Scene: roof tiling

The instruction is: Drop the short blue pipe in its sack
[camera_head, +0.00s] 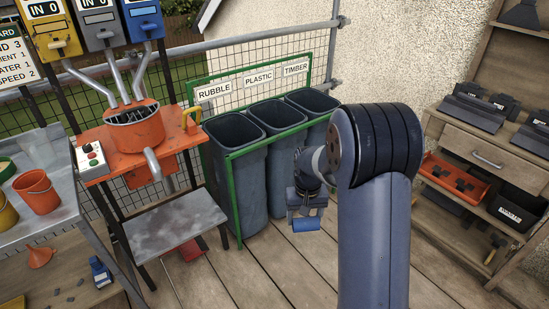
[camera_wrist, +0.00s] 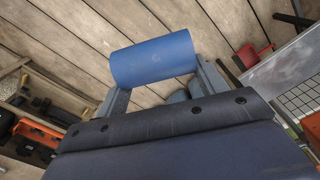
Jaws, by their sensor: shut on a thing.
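The short blue pipe (camera_head: 306,225) is held by my gripper (camera_head: 307,208) in front of the sacks, above the wooden deck. In the wrist view the blue pipe (camera_wrist: 153,60) lies crosswise between the two fingers of my gripper (camera_wrist: 157,72). Three dark grey sacks hang in a green frame, under the labels RUBBLE, PLASTIC and TIMBER. The rubble sack (camera_head: 235,180) is at the left, the plastic sack (camera_head: 278,115) in the middle, and the timber sack (camera_head: 312,100) at the right, partly hidden by my arm. My gripper is lower than the sacks' open tops.
An orange mixer table (camera_head: 130,140) stands left of the sacks, with a grey step (camera_head: 175,222) before it. A metal bench with buckets (camera_head: 38,192) is at the far left. A wooden shelf with an orange tray (camera_head: 455,180) stands at the right. The deck between is mostly clear.

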